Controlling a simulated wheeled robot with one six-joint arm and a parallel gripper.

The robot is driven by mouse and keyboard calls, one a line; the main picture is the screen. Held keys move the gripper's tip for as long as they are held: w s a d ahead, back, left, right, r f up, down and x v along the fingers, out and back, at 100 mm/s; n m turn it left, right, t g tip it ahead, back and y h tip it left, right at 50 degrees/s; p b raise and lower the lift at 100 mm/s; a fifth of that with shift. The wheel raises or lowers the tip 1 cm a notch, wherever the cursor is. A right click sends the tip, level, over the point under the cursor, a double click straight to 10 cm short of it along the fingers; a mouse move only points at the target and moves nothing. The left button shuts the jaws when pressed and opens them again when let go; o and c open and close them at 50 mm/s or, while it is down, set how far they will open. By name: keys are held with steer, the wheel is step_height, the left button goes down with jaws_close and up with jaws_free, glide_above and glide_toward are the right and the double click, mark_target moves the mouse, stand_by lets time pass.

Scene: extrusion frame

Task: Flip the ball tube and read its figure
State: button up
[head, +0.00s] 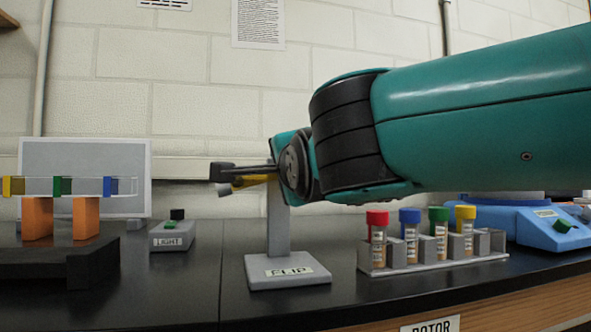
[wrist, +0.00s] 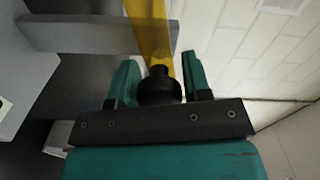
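My gripper (head: 228,181) reaches in from the right, level, at the upper part of the grey stand (head: 277,225) labelled FLIP. A yellow see-through part (head: 252,180), perhaps the ball tube, shows at the gripper in front of the stand's post. In the wrist view the yellow part (wrist: 150,32) runs up and out of the picture, and a black round piece (wrist: 160,86) sits at its near end between the two fingers of my gripper (wrist: 160,80). The fingers stand apart; whether they press on the black piece cannot be told. No balls or figure can be made out.
A rack (head: 430,262) with red, blue, green and yellow capped tubes stands right of the stand. A blue device (head: 545,228) is behind it. A LIGHT box (head: 172,238) and a clear bar (head: 85,187) on orange supports (head: 87,218) are left. Bench between is clear.

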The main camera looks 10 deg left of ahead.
steer(key=shift+o, duration=1.1)
steer(key=shift+s+f+b, duration=0.1)
steer(key=shift+s+b, duration=0.1)
steer(key=shift+b, duration=0.1)
steer(key=b+v, duration=0.9)
steer(key=v, duration=0.8)
steer(key=shift+d, duration=0.15)
